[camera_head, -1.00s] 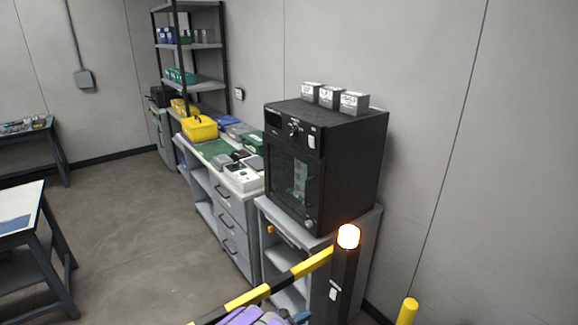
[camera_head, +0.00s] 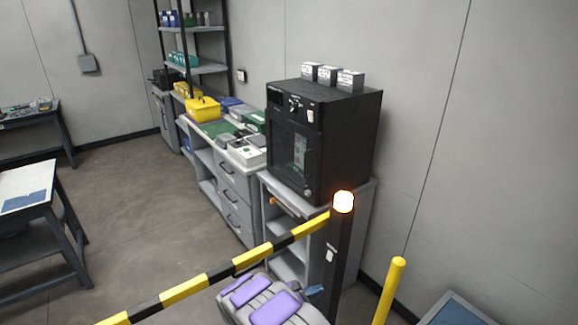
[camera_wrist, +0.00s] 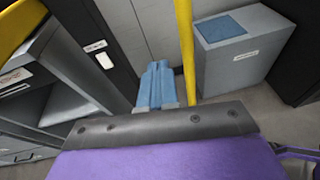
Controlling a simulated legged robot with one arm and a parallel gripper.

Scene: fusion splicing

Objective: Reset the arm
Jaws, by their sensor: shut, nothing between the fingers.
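My arm (camera_head: 268,300), grey with purple panels, shows at the bottom of the head view, folded low. My gripper (camera_wrist: 155,66) has blue fingers, which are together and empty in the wrist view. A small blue part of the gripper (camera_head: 314,290) also shows at the arm's right side in the head view. It is close to the black barrier post in that picture; I cannot tell the gap.
A black post (camera_head: 341,250) with a lit orange lamp carries a yellow-black barrier bar (camera_head: 215,273) across the front. A yellow pole (camera_head: 388,292) stands right of it. A black oven (camera_head: 325,140) sits on a grey cabinet. Open floor (camera_head: 130,215) lies left, beside a table (camera_head: 28,188).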

